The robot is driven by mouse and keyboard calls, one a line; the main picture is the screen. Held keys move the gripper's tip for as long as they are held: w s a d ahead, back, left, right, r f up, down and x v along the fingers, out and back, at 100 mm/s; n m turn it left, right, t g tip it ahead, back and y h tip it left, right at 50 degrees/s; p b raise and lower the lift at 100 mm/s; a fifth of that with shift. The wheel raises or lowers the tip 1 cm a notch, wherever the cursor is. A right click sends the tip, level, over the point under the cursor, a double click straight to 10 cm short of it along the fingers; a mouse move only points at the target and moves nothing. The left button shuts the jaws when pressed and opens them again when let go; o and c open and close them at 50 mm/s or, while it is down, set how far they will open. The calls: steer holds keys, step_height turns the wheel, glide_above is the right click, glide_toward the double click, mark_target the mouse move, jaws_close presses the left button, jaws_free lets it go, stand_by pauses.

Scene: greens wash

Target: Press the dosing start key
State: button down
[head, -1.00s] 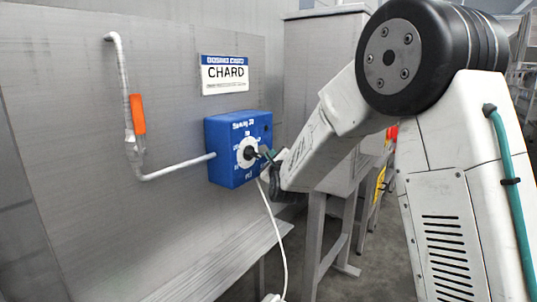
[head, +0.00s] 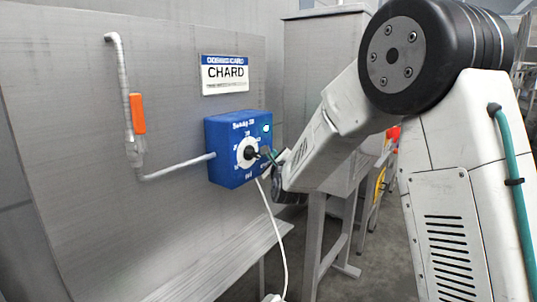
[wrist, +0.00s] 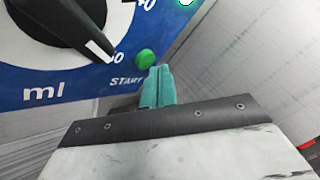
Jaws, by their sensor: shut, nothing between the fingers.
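The blue dosing box (head: 228,171) hangs on the grey wall panel, with a black knob (head: 251,153) on a white dial. In the wrist view the green key (wrist: 146,59) sits beside the word START, right of the dial (wrist: 40,30). The knob's white pointer aims at a number ending in 0. My gripper (wrist: 160,69) is shut and empty, its teal fingertips right at the key's lower right edge. I cannot tell whether they touch it. A lamp (head: 266,128) glows green at the box's upper right. My gripper partly hides the box's lower right in the head view.
A sign reading CHARD (head: 225,74) is above the box. A pipe with an orange-handled valve (head: 138,114) runs along the panel at left. A white cable (head: 273,230) hangs below the box. A grey ledge (head: 225,265) and a metal stand (head: 315,245) are below.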

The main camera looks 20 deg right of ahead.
steer(key=shift+s+d, duration=0.15)
steer(key=shift+s, duration=0.1)
steer(key=s+d, duration=0.1)
steer(key=s, duration=0.1)
steer(key=s+d, duration=0.2)
steer(key=shift+d, duration=0.1)
stand_by(0.4)
stand_by(0.8)
